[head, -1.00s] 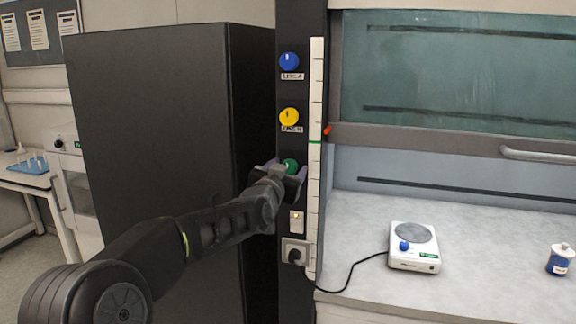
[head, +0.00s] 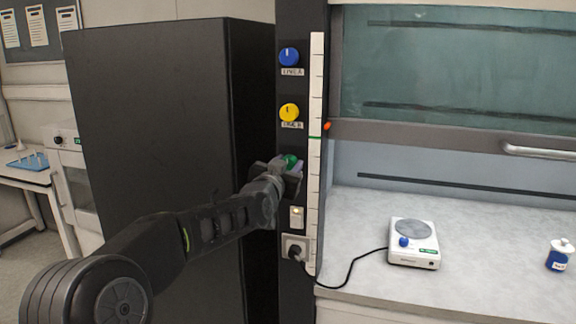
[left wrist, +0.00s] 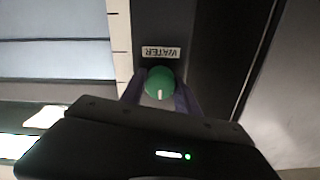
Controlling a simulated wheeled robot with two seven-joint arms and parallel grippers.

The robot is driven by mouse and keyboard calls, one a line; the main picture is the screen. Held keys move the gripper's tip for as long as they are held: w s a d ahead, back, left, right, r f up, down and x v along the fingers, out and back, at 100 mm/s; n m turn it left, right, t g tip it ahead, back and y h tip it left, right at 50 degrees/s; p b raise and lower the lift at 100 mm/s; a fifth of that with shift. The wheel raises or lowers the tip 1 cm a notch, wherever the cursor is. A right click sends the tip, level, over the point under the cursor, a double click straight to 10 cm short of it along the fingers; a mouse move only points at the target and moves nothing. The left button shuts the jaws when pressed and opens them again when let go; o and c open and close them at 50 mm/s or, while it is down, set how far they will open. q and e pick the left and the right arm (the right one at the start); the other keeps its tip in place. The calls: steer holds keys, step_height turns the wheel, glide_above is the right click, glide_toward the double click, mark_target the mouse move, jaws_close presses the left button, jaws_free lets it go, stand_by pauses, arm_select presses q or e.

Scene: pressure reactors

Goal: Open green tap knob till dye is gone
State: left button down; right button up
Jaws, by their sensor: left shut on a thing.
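The green tap knob (head: 291,160) is the lowest of three knobs on a dark vertical panel. In the left wrist view the green knob (left wrist: 159,83) sits between my fingers, its white mark toward the gripper, beside a label (left wrist: 161,53) reading WATER upside down. My left gripper (head: 292,167) is shut on the knob, its fingers tilted in the head view; it also shows in the left wrist view (left wrist: 160,96). The knob's lower part is hidden by the gripper in the head view. I see no dye. My right gripper is in no view.
Above are a blue knob (head: 289,57) and a yellow knob (head: 289,112). A white ruled strip (head: 315,200) runs beside them. A switch (head: 296,217) and socket (head: 296,248) are below. A hotplate (head: 413,243) and blue-labelled bottle (head: 559,255) stand on the bench.

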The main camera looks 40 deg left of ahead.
arm_select(q)
steer(key=n+b, duration=0.3)
steer(key=b, duration=0.1)
steer(key=shift+f, duration=0.2)
steer(key=n+b, duration=0.1)
steer(key=n, duration=0.1)
steer(key=shift+n+b, duration=0.3)
steer(key=shift+b, duration=0.1)
steer(key=n+b, duration=0.1)
steer(key=n, duration=0.3)
steer(key=shift+r+n+b, duration=0.1)
steer(key=shift+n+b, duration=0.2)
steer(key=shift+b, duration=0.1)
steer(key=n+b, duration=0.1)
steer(key=n, duration=0.4)
steer(key=shift+a+n, duration=0.1)
steer(key=shift+n, duration=0.3)
steer(key=c, duration=0.9)
jaws_free()
